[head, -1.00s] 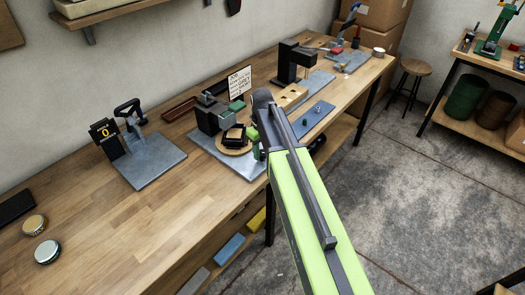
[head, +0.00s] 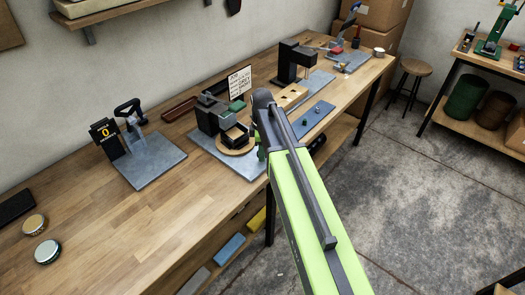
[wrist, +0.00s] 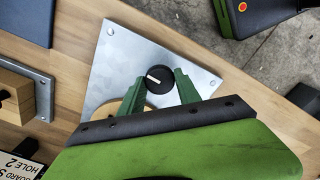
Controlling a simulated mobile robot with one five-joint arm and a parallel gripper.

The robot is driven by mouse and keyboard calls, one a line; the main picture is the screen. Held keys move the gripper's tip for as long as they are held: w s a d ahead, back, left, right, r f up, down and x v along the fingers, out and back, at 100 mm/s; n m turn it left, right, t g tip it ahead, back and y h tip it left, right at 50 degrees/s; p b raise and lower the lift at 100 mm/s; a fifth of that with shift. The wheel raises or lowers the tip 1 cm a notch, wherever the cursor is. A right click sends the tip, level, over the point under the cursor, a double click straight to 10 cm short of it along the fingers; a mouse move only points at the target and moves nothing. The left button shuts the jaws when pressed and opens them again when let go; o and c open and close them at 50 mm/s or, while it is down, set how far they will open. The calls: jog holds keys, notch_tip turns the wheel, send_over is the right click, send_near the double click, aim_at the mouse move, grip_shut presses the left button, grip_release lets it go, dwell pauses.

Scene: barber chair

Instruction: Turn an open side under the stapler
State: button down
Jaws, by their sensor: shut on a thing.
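The stapler (head: 212,115) is a dark grey block-shaped machine on a metal base plate (head: 240,168) on the bench. In front of it a round wooden turntable (head: 232,151) carries a dark square box (head: 236,137), set at an angle. My gripper (wrist: 160,76) is at the plate's right side, mostly behind my arm in the head view (head: 261,153). In the wrist view its green fingers are shut on a round black knob (wrist: 160,84) with a pale pointer line. Only the turntable's edge (wrist: 108,107) shows there; the stapler is hidden.
A press with a "0" counter (head: 104,132) stands to the left on its own plate. A job card (head: 240,83), a drilling fixture (head: 291,60) and a blue plate (head: 312,118) are behind and right. Two round tins (head: 47,251) lie at left front.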

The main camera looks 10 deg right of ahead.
jog(key=shift+n, duration=0.5)
jog(key=c, duration=0.9)
grip_release()
jog(key=shift+w, duration=0.1)
jog(key=shift+r, duration=0.1)
notch_tip(320, 180, up, 17)
jog(key=p, duration=1.7)
jog(key=shift+r, duration=0.15)
